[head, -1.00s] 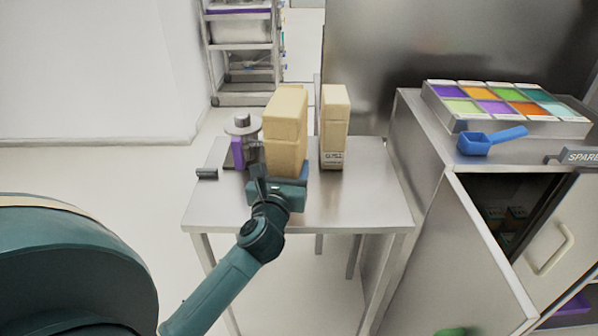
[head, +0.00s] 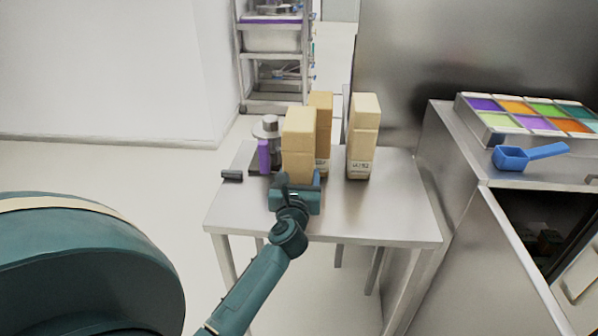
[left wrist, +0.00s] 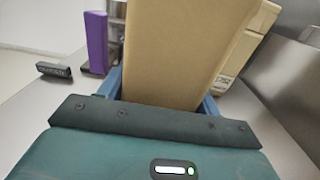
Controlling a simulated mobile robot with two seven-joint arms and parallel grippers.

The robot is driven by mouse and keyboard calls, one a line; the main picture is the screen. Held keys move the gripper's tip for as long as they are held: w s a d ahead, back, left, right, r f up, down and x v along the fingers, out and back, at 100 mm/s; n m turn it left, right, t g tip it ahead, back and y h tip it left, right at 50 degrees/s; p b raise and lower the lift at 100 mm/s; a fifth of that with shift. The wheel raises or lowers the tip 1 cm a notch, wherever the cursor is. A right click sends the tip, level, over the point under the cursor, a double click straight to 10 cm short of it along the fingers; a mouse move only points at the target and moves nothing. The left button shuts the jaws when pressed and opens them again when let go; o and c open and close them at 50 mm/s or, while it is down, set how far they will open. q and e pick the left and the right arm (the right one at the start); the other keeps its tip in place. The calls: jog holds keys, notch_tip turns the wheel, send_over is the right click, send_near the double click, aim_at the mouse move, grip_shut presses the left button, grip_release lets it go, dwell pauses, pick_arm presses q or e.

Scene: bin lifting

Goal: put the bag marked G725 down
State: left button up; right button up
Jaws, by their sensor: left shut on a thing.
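My left gripper (head: 298,184) is shut on a tan paper bag (head: 298,140), held upright over the small steel table (head: 390,215). The held bag fills the middle of the left wrist view (left wrist: 180,50), between the blue fingers. No marking shows on its visible faces, and I cannot tell whether its bottom touches the table. A second, darker tan bag (head: 323,110) stands just behind it, partly hidden. A third bag (head: 364,130) stands to the right, with a white label too small to read. My right gripper is out of view.
A metal device with a purple part (head: 264,155) and a small dark block (head: 232,175) are at the table's left. A steel counter at right bears a blue scoop (head: 512,158) and a colored bin tray (head: 520,115). The table's front right is bare.

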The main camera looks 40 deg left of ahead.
pick_arm(q)
jog(key=shift+f+b, duration=0.4)
jog(key=shift+f, duration=0.65)
jog(key=o, duration=1.2)
jog(key=shift+f, duration=0.15)
